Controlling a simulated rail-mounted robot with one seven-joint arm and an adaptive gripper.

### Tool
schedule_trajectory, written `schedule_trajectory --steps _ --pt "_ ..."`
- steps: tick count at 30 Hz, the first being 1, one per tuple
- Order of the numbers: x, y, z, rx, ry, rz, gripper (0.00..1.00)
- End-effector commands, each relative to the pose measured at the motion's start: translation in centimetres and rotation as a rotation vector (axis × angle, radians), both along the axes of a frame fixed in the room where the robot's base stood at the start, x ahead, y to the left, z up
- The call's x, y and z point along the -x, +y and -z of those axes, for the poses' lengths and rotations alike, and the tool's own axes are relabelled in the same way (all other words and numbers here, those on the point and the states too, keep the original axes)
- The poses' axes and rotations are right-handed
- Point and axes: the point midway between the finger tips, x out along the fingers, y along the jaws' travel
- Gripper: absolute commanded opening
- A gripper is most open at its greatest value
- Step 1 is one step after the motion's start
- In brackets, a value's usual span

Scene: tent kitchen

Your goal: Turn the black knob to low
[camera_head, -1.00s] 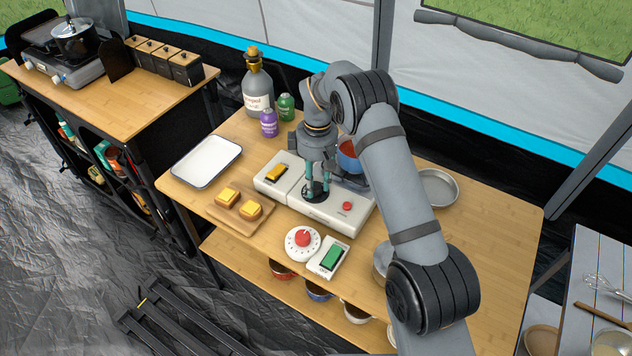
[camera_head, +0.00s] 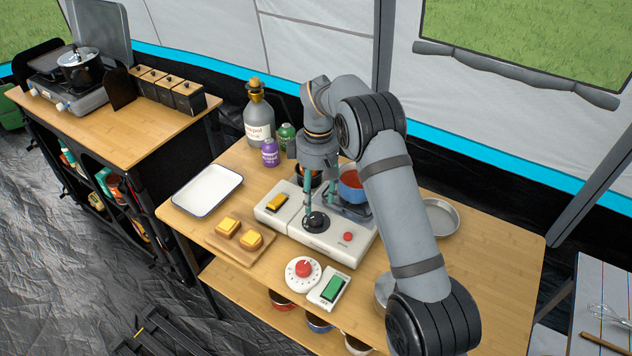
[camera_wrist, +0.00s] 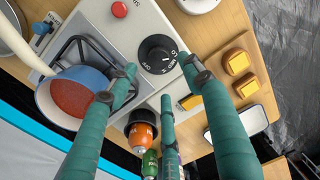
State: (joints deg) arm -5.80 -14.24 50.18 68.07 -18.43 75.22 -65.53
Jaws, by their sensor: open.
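The black knob (camera_head: 316,222) sits on the front of the white stove unit (camera_head: 322,250). In the wrist view the knob (camera_wrist: 157,54) has LO, MED and HI printed beside it; its exact pointer setting is too small to tell. My gripper (camera_head: 320,205) is open, with its teal fingers spread above and behind the knob, pointing down. In the wrist view my gripper (camera_wrist: 158,68) shows fingertips either side of the knob's near edge, with one below it. I see no contact with the knob.
A blue pot with red contents (camera_head: 350,186) stands on the burner, close to my gripper. A yellow switch (camera_head: 276,203) and a red button (camera_head: 348,237) are on the unit. A white timer with a red dial (camera_head: 303,272) stands in front. Bottles (camera_head: 258,120) stand behind.

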Motion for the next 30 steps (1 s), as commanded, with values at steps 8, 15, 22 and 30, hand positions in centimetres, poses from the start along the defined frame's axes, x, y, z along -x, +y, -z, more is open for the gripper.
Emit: schedule_trajectory --steps 8,15,22,30 --pt "-0.3 -0.1 -4.6 -0.001 -0.002 0.000 0.50" --pt "-0.3 -0.1 -5.5 0.000 0.000 -0.001 0.50" --pt "-0.2 -0.1 -5.5 0.000 0.000 -0.001 0.50" --pt "-0.2 -0.1 -4.8 0.000 0.003 0.000 0.50"
